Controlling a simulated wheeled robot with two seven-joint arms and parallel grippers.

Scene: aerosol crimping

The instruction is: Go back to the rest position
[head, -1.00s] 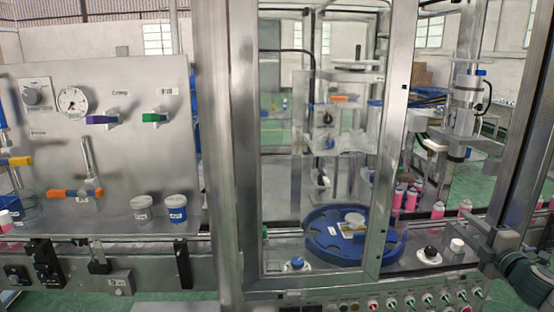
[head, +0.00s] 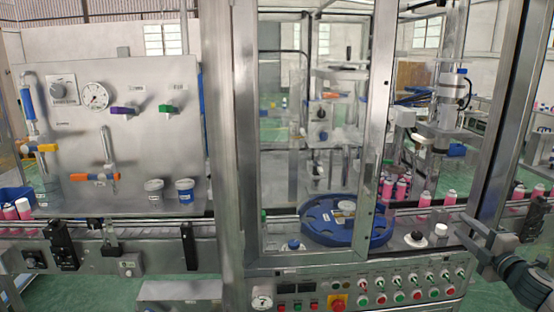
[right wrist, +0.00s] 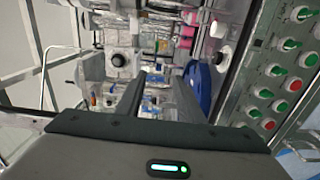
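My right gripper (head: 484,238) is at the right edge of the head view, in front of the machine's right side. It is raised beside the conveyor, near a white cap and a black knob. In the right wrist view its two dark fingers (right wrist: 148,92) stand a little apart, with nothing between them. My left gripper is not in view.
A steel-framed glass cabinet (head: 378,130) holds a blue turntable (head: 346,238). Pink cans (head: 424,198) stand right of it. A panel with gauge and valves (head: 130,140) is at left. Switches and a red button (head: 338,302) line the front.

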